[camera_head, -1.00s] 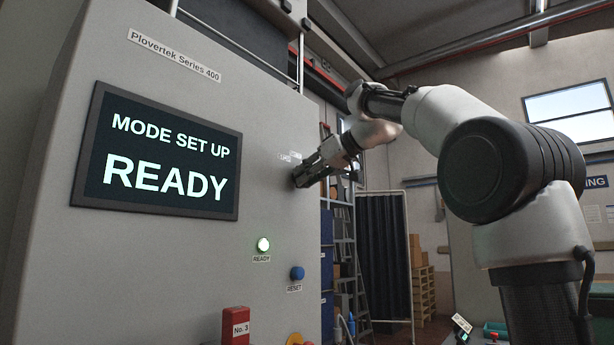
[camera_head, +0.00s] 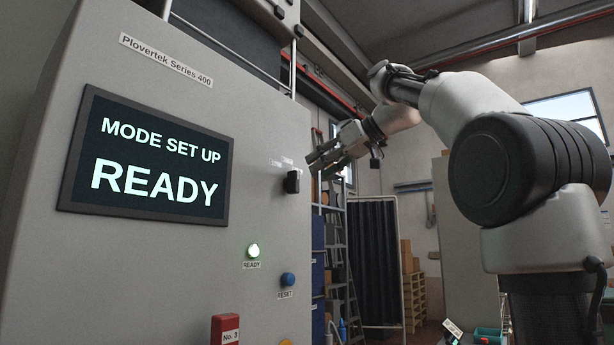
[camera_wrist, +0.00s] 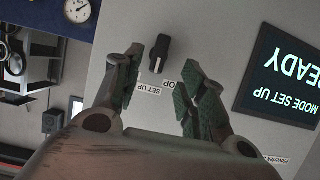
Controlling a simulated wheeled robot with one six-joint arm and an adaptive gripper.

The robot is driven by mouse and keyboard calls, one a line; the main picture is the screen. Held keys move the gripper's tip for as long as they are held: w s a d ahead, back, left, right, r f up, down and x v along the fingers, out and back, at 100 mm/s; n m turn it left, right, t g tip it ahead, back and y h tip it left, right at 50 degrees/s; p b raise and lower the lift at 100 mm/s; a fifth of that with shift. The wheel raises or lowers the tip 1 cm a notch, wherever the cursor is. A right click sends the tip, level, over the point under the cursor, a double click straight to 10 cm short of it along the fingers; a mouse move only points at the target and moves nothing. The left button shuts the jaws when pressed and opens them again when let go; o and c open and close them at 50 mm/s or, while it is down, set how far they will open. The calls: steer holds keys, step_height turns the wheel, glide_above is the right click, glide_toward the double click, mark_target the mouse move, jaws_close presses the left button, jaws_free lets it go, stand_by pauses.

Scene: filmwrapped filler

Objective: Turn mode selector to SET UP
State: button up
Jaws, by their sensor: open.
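The mode selector is a black knob (camera_head: 292,182) on the grey machine panel (camera_head: 262,130), right of the screen. It also shows in the wrist view (camera_wrist: 160,54), beyond and between my fingertips, with a SET UP label (camera_wrist: 149,89) close to it. A second label beside it is partly hidden by a finger. The screen (camera_head: 150,157) reads MODE SET UP and READY. My gripper (camera_head: 314,163) is open, empty and apart from the knob, to its upper right in the head view. The wrist view shows both green-padded fingers of my gripper (camera_wrist: 157,85) spread wide.
A gauge (camera_wrist: 78,10) shows in the wrist view.

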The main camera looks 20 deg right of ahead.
steer(key=shift+v, duration=1.65)
